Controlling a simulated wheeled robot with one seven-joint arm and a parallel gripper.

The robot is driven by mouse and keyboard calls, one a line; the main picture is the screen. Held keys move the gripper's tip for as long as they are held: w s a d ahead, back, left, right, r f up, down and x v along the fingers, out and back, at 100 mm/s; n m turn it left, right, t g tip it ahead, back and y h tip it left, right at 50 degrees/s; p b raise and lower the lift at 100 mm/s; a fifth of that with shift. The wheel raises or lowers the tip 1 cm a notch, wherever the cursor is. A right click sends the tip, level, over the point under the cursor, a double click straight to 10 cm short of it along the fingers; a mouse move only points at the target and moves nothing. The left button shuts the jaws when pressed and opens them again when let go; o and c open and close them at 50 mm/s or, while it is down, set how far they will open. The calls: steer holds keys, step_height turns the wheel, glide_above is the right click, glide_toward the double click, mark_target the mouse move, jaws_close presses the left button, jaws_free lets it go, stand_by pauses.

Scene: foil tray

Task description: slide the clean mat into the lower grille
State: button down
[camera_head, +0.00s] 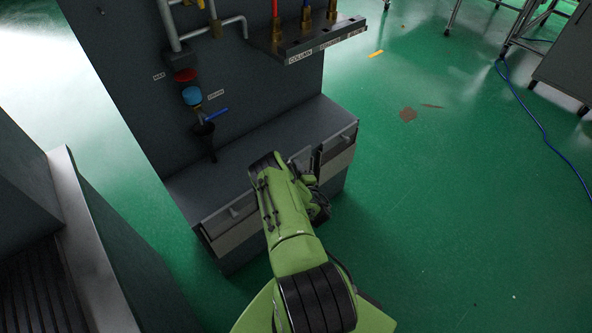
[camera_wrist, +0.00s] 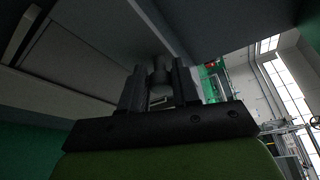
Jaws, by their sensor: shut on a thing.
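My gripper (camera_wrist: 159,88) is in the wrist view, its two dark fingers closed on a small grey rounded piece (camera_wrist: 161,72) that looks like a handle. A grey panel surface lies close behind it. In the head view my green arm reaches to the front of the grey cabinet (camera_head: 262,133) and hides the middle of that front and most of the gripper. Front panels with bar handles show to the left (camera_head: 236,218) and right (camera_head: 338,147) of the arm, each with a paler strip below. I cannot make out the clean mat or clearly identify the lower grille.
Pipes and a blue valve handle (camera_head: 217,114) stand at the cabinet's back panel. A labelled shelf (camera_head: 318,42) juts out above. Another grey unit with dark slats (camera_head: 42,290) stands at the lower left. The green floor (camera_head: 450,200) to the right is mostly open; a blue cable (camera_head: 543,128) crosses it.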

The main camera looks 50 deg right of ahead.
step_height(320, 180, up, 22)
steer(key=p, duration=2.2)
steer(key=shift+f, duration=0.2)
steer(key=s+a+p, duration=0.2)
steer(key=s+p, duration=0.3)
steer(key=s, duration=0.4)
steer(key=shift+s+p, duration=0.35)
steer(key=shift+a, duration=0.1)
